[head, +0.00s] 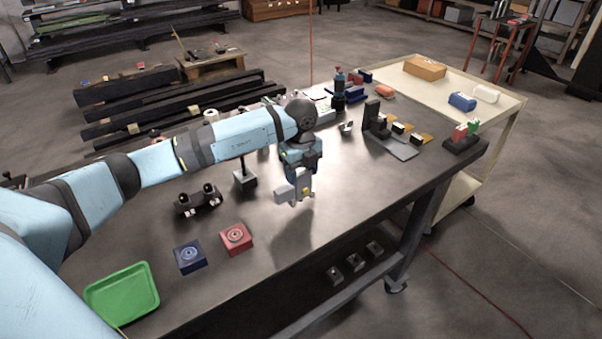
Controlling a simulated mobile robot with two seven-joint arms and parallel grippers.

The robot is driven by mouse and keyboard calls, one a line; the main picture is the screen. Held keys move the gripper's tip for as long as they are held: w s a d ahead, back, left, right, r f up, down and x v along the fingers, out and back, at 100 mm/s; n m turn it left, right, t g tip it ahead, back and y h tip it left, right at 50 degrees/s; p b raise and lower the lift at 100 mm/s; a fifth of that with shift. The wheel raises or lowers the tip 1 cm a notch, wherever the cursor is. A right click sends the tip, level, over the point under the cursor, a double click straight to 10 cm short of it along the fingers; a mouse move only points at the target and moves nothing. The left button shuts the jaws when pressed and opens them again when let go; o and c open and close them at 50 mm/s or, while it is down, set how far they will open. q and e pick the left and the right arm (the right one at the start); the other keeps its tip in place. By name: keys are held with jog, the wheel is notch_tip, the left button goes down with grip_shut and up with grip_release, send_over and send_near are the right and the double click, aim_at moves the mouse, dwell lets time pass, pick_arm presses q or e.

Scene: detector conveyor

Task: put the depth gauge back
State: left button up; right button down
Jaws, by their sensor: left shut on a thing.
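My left gripper (294,190) is over the middle of the dark workbench, above its top, with its grey fingers pointing down. A shadow lies on the bench below. My right gripper is not in view.
The dark workbench (335,215) is clear below and right of the gripper. A green tray (122,293), blue box (190,258), red box (236,239) and black twin-post holder (198,200) stand left. A black upright fixture (371,114) and a cream cart (505,103) are right.

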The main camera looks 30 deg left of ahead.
pick_arm(q)
jog(key=shift+f, duration=0.6)
jog(key=shift+f+b, duration=0.3)
jog(key=shift+f, duration=0.15)
jog(key=o, duration=1.3)
notch_tip(320, 180, up, 13)
jog(key=shift+b, duration=0.6)
